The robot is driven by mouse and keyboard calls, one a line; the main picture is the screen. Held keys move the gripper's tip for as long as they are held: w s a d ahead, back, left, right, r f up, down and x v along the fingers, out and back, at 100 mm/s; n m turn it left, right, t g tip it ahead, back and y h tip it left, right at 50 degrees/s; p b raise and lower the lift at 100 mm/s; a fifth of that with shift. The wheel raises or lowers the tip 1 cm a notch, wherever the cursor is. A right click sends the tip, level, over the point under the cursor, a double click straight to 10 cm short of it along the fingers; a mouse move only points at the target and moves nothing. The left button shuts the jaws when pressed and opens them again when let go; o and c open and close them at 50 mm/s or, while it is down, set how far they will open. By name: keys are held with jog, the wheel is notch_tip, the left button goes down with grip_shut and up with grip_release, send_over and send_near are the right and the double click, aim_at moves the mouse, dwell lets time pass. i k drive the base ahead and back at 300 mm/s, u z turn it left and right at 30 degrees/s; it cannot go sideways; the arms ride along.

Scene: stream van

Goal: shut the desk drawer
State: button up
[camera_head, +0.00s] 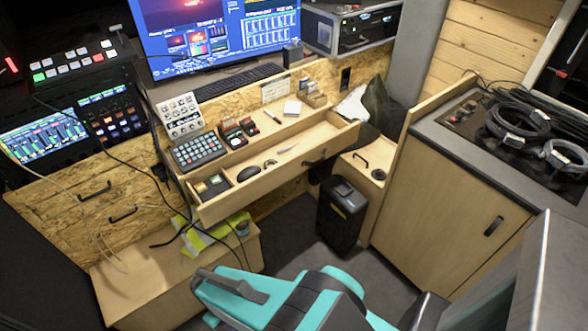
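The desk drawer (270,184) is pale wood and stands pulled out from under the desk's front edge, its inside open to view. Its dark handle (314,161) is on the right part of the front panel. Small items lie in it: dark boxes (212,187) in the left compartment, a dark rounded object (248,173) and smaller pieces further right. Nothing visible touches the drawer front.
The desk holds a keypad (198,150), a keyboard (238,81) and a monitor (218,37). A black bin (341,214) stands below the drawer's right end. A cabinet (440,205) is at the right. Teal and dark shapes cover the bottom middle. A patch of floor (293,235) is clear.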

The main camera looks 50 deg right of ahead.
aim_at(322, 135)
jog(key=z, duration=5.15)
jog(key=i, duration=0.1)
jog(key=u, duration=3.5)
jog(key=k, duration=0.9)
jog(key=u, duration=0.15)
jog(key=i, duration=0.7)
